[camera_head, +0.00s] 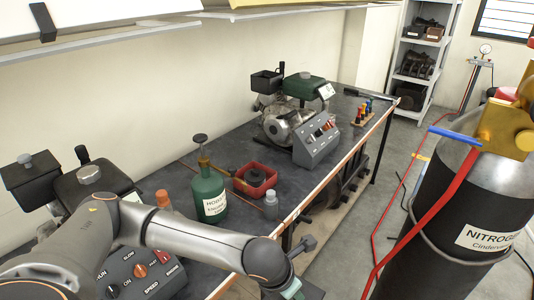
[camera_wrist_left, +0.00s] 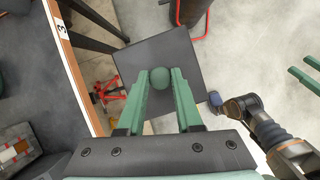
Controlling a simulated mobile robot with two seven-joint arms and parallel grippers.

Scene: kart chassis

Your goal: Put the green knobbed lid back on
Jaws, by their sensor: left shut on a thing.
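My left gripper (camera_wrist_left: 160,78) is shut on the round green knob (camera_wrist_left: 160,77) of a dark, flat, square lid (camera_wrist_left: 165,50). The lid hangs beyond the fingertips, over the floor beside the table's edge. In the head view my left arm reaches across the near end of the table, and its gripper is mostly cut off at the bottom. An open black box (camera_head: 267,82) tops the far machine, beside its green cover (camera_head: 305,87). The near machine (camera_head: 85,185) carries a black box with a grey knob on top (camera_head: 25,170). Two green fingers of my right gripper (camera_wrist_left: 306,74) stand apart at the wrist view's right edge.
A green bottle (camera_head: 209,195), a red tray (camera_head: 255,180) and a small grey bottle (camera_head: 271,204) stand mid-table. A control box (camera_head: 316,143) fronts the far machine. A large nitrogen cylinder (camera_head: 435,210) stands on the floor at right. Shelves overhang the back wall.

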